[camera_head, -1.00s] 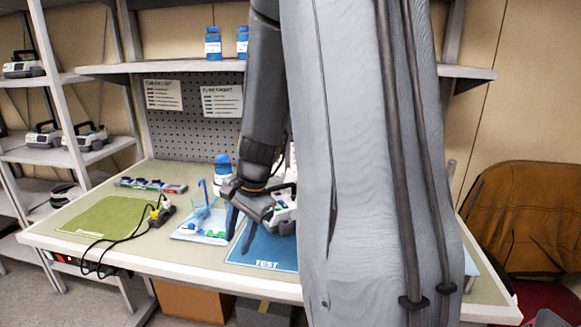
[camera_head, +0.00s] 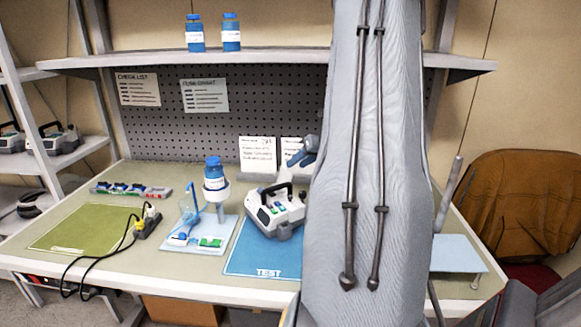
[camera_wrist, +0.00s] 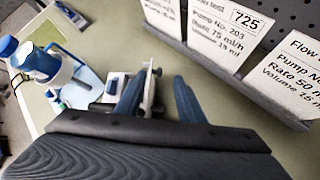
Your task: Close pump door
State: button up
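The white and grey infusion pump (camera_head: 283,216) with a dark carry handle stands on the blue TEST mat (camera_head: 245,258). Its right side is close to or behind my arm in the head view, and I cannot make out its door there. In the wrist view my gripper (camera_wrist: 158,98) has two dark blue fingers apart. A thin upright pale and dark part (camera_wrist: 152,88) shows between them, nearer the left finger; I cannot tell whether it is the door or whether it touches.
A blue-capped bottle (camera_head: 214,174) stands in a holder on a white tray (camera_head: 205,246) left of the pump. Printed cards (camera_head: 257,155) stand behind the pump.

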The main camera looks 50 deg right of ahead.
aim_at(287, 178)
jog(key=x, duration=0.3)
jog(key=p+x, duration=0.1)
jog(key=x, duration=0.1)
jog(key=shift+w+a, duration=0.25)
grip_shut()
jog(key=shift+s, duration=0.1)
